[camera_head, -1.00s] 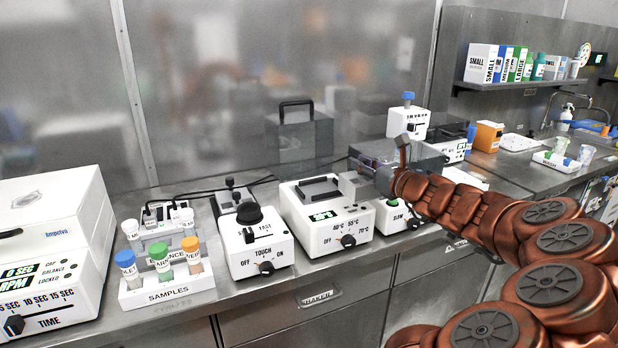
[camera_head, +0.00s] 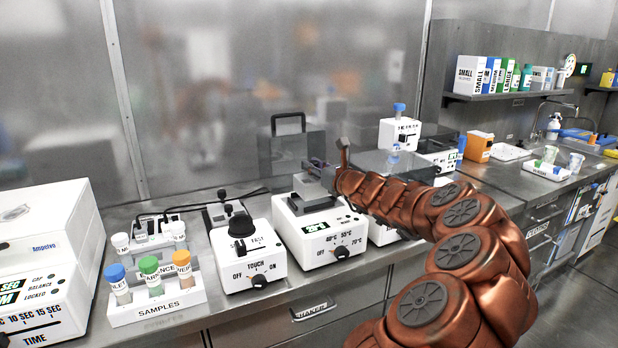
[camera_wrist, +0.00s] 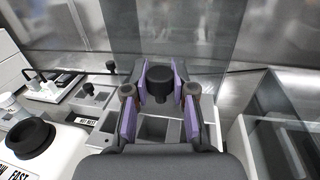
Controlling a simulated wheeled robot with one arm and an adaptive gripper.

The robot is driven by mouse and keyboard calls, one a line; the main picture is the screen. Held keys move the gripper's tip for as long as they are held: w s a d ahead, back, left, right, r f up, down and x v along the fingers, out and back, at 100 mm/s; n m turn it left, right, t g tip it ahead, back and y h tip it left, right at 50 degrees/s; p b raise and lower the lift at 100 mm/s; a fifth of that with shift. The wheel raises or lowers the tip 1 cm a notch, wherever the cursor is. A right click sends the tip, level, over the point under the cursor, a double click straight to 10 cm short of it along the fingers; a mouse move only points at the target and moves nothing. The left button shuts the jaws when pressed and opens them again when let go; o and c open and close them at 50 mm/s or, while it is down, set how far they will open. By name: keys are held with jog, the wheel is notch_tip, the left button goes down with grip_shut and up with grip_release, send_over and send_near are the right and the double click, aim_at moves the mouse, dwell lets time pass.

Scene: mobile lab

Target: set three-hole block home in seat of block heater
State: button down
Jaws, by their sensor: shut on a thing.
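The block heater (camera_head: 322,246) is a white box with a green display, a temperature dial and a dark recessed seat (camera_head: 314,204) on top. The grey block (camera_head: 308,189) is over this seat, in my gripper (camera_head: 322,165). In the wrist view my gripper (camera_wrist: 159,100) has its purple-padded fingers on either side of the block's black knob (camera_wrist: 159,84). The block looks roughly level. Its underside and any gap to the seat are hard to make out, and its holes cannot be counted.
A white shaker (camera_head: 247,252) with a black knob stands close left of the heater. A samples rack (camera_head: 158,309) with capped tubes is farther left. A clear panel stands behind the heater, and a transparent box (camera_wrist: 285,125) is at right in the wrist view.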

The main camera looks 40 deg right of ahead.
aim_at(309, 175)
jog(key=shift+w, duration=0.8)
jog(key=shift+w+f+b, duration=0.1)
jog(key=shift+f+b, duration=0.25)
jog(key=shift+f, duration=1.4)
jog(key=shift+f, duration=0.15)
jog(key=c, duration=1)
grip_release()
jog(key=shift+o, duration=0.2)
jog(key=s, duration=0.4)
jog(key=s+a, duration=0.1)
jog(key=s, duration=0.7)
jog(key=shift+a, duration=0.4)
